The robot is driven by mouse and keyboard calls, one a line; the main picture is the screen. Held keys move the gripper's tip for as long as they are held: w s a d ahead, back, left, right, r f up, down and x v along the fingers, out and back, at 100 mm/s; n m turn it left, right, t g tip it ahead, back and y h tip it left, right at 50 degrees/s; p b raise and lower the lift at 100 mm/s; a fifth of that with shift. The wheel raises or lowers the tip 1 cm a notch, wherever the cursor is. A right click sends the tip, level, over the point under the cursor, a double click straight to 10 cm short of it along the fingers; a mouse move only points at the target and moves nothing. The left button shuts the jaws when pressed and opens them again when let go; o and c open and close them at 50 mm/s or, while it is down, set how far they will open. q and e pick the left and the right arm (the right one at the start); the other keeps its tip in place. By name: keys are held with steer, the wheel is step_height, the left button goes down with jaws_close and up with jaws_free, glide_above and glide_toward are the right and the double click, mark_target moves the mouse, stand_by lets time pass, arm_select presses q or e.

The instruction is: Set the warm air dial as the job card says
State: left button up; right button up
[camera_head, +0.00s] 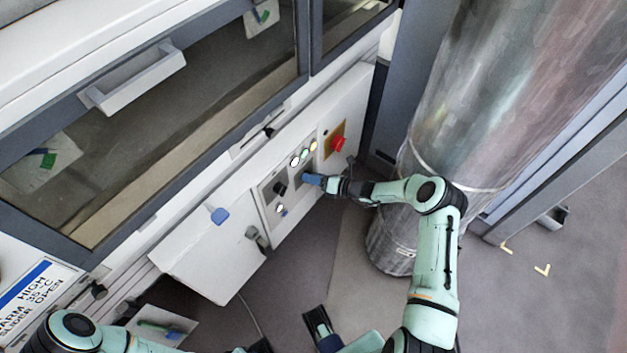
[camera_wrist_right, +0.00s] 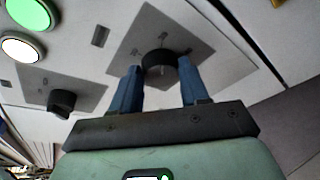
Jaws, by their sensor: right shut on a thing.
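My right gripper (camera_head: 315,180) is at the white control panel in the head view. In the right wrist view its two blue fingers (camera_wrist_right: 160,88) are shut on a black dial (camera_wrist_right: 160,62) on a grey plate. A pale mark shows on the dial's face; the plate's print is too small to read. A second black dial (camera_wrist_right: 62,102) is to its left, also seen in the head view (camera_head: 280,188).
Lit buttons (camera_head: 304,154) and a red stop button (camera_head: 338,143) are above the gripped dial. A windowed door with a white handle (camera_head: 140,78) is above the panel.

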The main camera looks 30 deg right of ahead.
steer(key=shift+m, duration=0.4)
steer(key=o, duration=1.1)
steer(key=shift+c, duration=0.2)
steer(key=v, duration=0.7)
steer(key=shift+s+d, duration=0.2)
steer(key=shift+d, duration=0.1)
